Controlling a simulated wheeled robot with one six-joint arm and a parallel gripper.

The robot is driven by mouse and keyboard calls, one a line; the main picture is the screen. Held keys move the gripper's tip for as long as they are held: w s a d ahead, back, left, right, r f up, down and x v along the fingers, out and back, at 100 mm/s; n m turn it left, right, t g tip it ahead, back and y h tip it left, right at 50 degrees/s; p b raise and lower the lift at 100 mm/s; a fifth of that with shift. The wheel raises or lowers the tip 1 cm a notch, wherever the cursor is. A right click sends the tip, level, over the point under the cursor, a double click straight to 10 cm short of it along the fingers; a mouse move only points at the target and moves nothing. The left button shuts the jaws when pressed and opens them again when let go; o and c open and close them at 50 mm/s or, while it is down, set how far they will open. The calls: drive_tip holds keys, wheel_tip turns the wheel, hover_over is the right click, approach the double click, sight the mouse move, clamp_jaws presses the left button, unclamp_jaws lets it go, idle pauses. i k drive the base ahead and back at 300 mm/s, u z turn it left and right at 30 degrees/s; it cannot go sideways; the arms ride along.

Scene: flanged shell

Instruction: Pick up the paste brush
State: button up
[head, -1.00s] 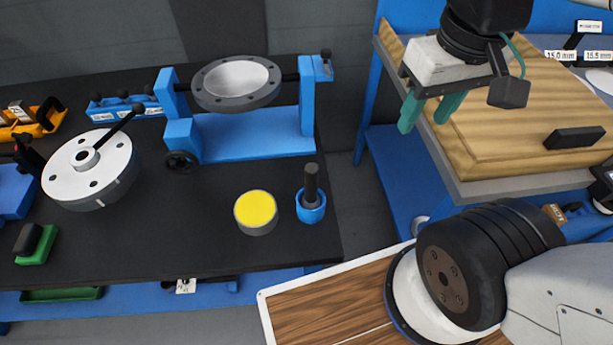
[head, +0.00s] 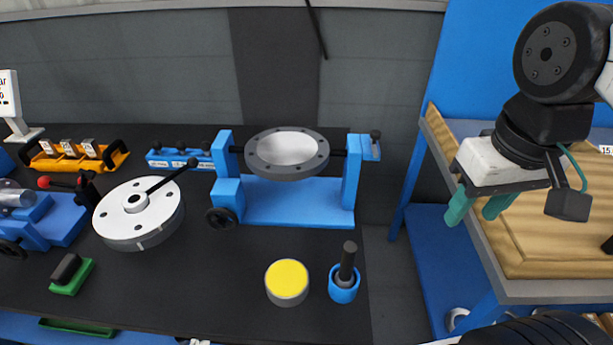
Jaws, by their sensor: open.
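The paste brush seems to be the dark upright handle (head: 347,262) standing in a small blue cup (head: 343,290) near the bench's right edge; its lower end is hidden inside the cup. A round grey tin with a yellow top (head: 287,279) stands just left of the cup, apart from it. My gripper (head: 477,207) has two green fingers, spread apart and empty. In the picture it is up and to the right of the brush, over the left edge of the wooden-topped table, well clear of the brush.
A blue stand holding a flanged grey ring (head: 287,153) is behind the tin. A white disc with a black lever (head: 138,212) and a green block with a black grip (head: 71,274) are to the left. A gap separates the bench (head: 215,290) from the wooden-topped table (head: 550,230).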

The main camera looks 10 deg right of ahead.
sight(344, 278)
drive_tip(key=k, duration=1.3)
drive_tip(key=u, duration=0.3)
drive_tip(key=i, duration=0.8)
drive_tip(key=z, duration=0.6)
